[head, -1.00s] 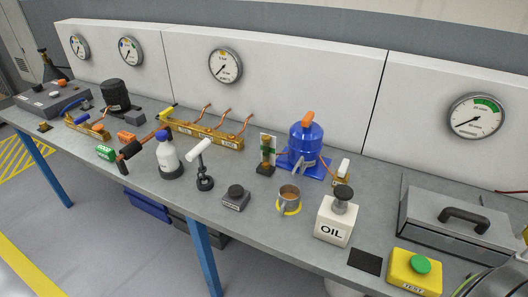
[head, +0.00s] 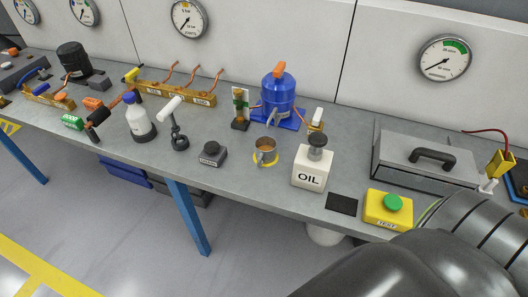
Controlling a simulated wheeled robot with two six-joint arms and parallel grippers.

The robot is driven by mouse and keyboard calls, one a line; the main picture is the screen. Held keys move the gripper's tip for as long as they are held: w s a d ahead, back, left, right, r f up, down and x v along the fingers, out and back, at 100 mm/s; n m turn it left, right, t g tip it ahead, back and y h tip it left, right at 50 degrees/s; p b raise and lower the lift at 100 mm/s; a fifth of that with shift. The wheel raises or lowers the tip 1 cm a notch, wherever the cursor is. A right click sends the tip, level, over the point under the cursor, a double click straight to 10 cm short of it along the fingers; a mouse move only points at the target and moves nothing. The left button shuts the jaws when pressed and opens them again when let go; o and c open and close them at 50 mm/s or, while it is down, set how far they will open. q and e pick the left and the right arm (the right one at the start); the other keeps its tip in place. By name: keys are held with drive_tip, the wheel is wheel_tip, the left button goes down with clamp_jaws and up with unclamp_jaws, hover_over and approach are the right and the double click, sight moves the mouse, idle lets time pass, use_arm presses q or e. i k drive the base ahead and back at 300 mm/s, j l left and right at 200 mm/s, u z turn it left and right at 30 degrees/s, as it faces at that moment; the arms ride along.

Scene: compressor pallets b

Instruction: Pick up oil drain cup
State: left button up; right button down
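The oil drain cup is most likely the small metal cup (head: 265,149) with brownish contents in the head view. It stands upright on a yellow ring (head: 257,161) on the grey workbench, between a small dark block and the white OIL container (head: 312,168). The blue compressor (head: 279,98) stands just behind it. A large dark part of my own arm fills the bottom right corner. Neither of my grippers shows in this view.
A yellow box with a green button (head: 388,208) and a grey metal case (head: 425,160) stand to the right. A spray bottle (head: 139,122) and a white-handled tool (head: 175,118) stand to the left. A black square pad (head: 342,204) lies near the front edge of the bench (head: 235,184).

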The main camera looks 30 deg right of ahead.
sight(266, 147)
drive_tip(key=z, duration=0.85)
